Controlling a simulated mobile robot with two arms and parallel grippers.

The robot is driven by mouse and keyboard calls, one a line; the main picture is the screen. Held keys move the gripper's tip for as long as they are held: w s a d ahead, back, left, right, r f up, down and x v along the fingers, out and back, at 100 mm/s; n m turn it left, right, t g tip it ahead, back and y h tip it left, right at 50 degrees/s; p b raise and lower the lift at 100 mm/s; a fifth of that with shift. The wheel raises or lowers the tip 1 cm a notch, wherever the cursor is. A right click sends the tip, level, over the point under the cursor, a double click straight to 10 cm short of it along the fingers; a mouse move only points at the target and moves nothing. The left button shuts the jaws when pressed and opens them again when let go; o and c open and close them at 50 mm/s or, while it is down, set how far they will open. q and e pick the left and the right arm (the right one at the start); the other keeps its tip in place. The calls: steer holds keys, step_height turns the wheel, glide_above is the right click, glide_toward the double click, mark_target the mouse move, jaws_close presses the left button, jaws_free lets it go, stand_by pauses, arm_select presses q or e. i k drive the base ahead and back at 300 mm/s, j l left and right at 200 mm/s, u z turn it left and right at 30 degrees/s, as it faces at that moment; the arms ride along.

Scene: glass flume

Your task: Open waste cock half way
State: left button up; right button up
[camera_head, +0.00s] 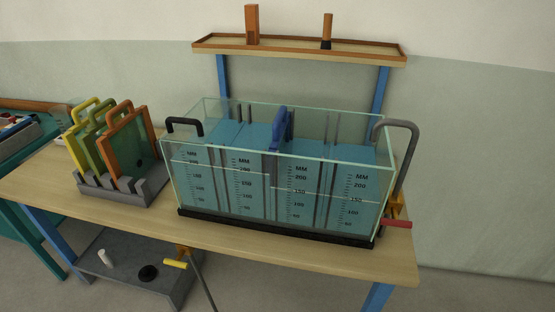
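No label shows which cock is the waste cock. A brass cock with a red lever (396,223) sits at the lower right end of the glass flume (270,221), below a grey curved pipe (404,160) hooked over the flume's right end. The red lever points right, roughly level. A second brass cock with a yellow lever (176,264) is below the table's front edge, near a grey lower tray (130,275); its lever points left, roughly level, and a thin dark pipe runs down beside it. Neither of my grippers is in view.
The flume stands on a wooden table (330,258), holding blue water, dividers and a blue gate (282,128). Coloured framed plates stand in a grey rack (120,190) at left. A wooden shelf (300,47) stands behind. The table's front strip is clear.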

mark_target(177, 262)
steer(key=u, duration=0.35)
steer(key=i+j+u, duration=0.1)
steer(key=u, duration=0.6)
steer(key=i+j, duration=0.05)
